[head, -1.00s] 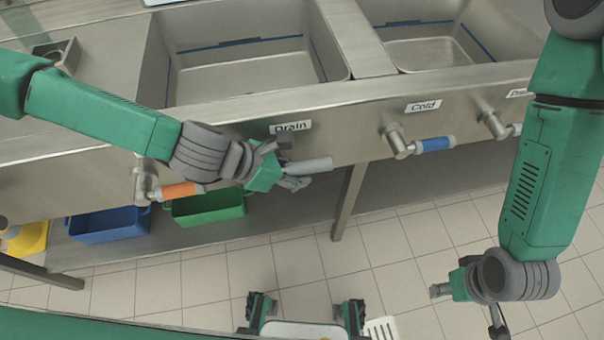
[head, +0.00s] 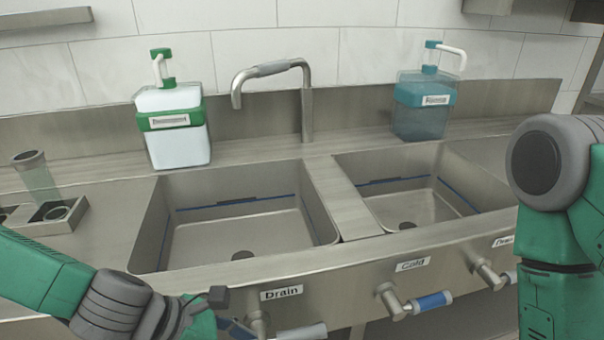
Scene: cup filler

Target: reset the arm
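My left arm comes in at the lower left of the head view. Its gripper (head: 228,320) is at the bottom edge, just left of the valve under the "Drain" label (head: 282,292). The grey drain handle (head: 302,333) shows to the right of the gripper. The fingers are partly cut off by the frame, so I cannot tell whether they are open or touch the valve. My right arm stands along the right edge, and its gripper is out of view below.
Two steel sink basins (head: 240,240) (head: 420,205) look empty. A faucet (head: 307,100) stands behind them. A white dispenser (head: 178,128) and a blue dispenser (head: 424,100) stand on the back ledge. A clear cup (head: 38,180) stands at left. A blue-handled "Cold" valve (head: 430,302) sticks out in front.

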